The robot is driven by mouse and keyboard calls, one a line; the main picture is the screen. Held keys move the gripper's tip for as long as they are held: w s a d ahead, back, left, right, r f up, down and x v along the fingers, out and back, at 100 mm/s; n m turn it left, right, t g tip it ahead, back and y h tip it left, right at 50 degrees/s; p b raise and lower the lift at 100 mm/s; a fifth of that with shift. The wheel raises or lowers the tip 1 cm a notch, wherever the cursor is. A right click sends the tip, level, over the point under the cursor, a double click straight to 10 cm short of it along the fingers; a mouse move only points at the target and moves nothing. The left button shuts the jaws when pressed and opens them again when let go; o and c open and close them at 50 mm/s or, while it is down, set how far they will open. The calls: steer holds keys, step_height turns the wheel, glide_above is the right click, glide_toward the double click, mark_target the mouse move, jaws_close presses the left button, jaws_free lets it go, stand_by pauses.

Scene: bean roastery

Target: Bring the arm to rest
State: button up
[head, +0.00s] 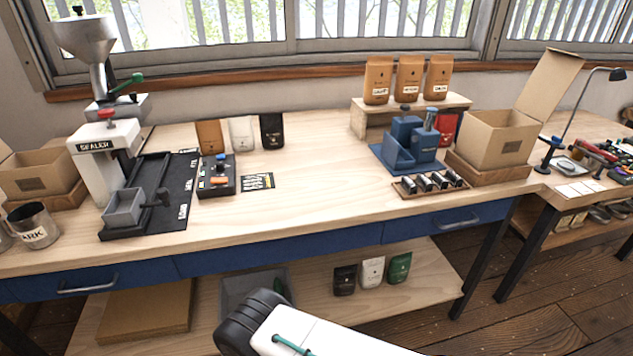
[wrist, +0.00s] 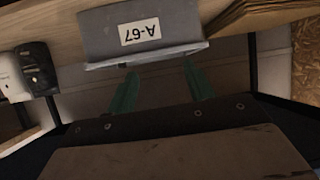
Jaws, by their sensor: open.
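My gripper (wrist: 158,72) shows in the wrist view as two green fingers held apart, with nothing between them. Its fingertips point toward a grey bin (wrist: 100,45) labelled A-67, which appears upside down in this view. I cannot tell the exact gap between fingertips and bin. In the head view, part of my arm (head: 310,335) reaches in from the bottom edge, in front of the lower shelf.
The grey bin (head: 232,292) stands on the lower shelf (head: 425,290), with several pouches to its right and a brown board (head: 145,308) to its left. Above, the bench (head: 320,205) holds a sealer (head: 105,150), blue equipment (head: 410,145) and an open carton (head: 490,135).

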steer(key=s+d+r+g+h, duration=0.1)
steer(key=d+r+g, duration=0.35)
steer(key=r, duration=0.95)
steer(key=s+d+r+g+h, duration=0.1)
steer(key=d+r+g, duration=0.4)
steer(key=r, duration=0.8)
steer(key=s+d+r+g+h, duration=0.1)
steer(key=d+r+g, duration=0.45)
steer(key=r, duration=0.85)
steer(key=s+d+r+m+t, duration=0.1)
steer(key=s+d+r, duration=0.6)
steer(key=d+r, duration=0.3)
steer(key=s+d+r+m+t, duration=0.1)
steer(key=s+d+r+t, duration=0.1)
steer(key=s+d+r, duration=0.5)
steer(key=s+d+r+m+t+h, duration=0.1)
steer(key=s+d+r+m, duration=0.1)
steer(key=s+d+r, duration=0.5)
steer(key=d+r, duration=0.5)
steer(key=d, duration=0.3)
steer(key=shift+d+r, duration=0.3)
steer(key=shift+d, duration=0.1)
